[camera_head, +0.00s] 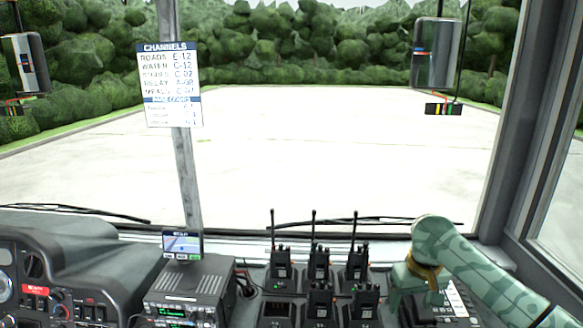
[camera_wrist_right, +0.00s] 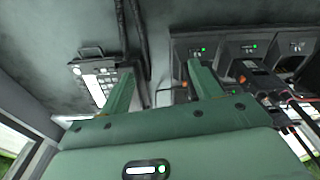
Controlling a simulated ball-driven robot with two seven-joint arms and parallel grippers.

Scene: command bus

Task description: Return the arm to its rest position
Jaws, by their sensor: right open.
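My right arm (camera_head: 480,272) comes in from the right in the head view, patterned in green. It bends downward over the right end of the dashboard. My right gripper (camera_head: 412,300) points down there, just right of the charging rack of radios; its lower end is partly hidden. In the right wrist view the two green fingers of the gripper (camera_wrist_right: 160,86) stand wide apart with nothing held between them. A keypad unit (camera_wrist_right: 98,82) lies by the left finger, and charging docks (camera_wrist_right: 203,48) are by the right one. My left gripper is in neither view.
Several black handheld radios (camera_head: 318,264) with upright antennas stand in the rack. An empty dock (camera_head: 277,313) is at its front left. A radio set with a small screen (camera_head: 182,244), a channel list (camera_head: 170,84) and the windscreen pillar (camera_head: 186,180) are further left.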

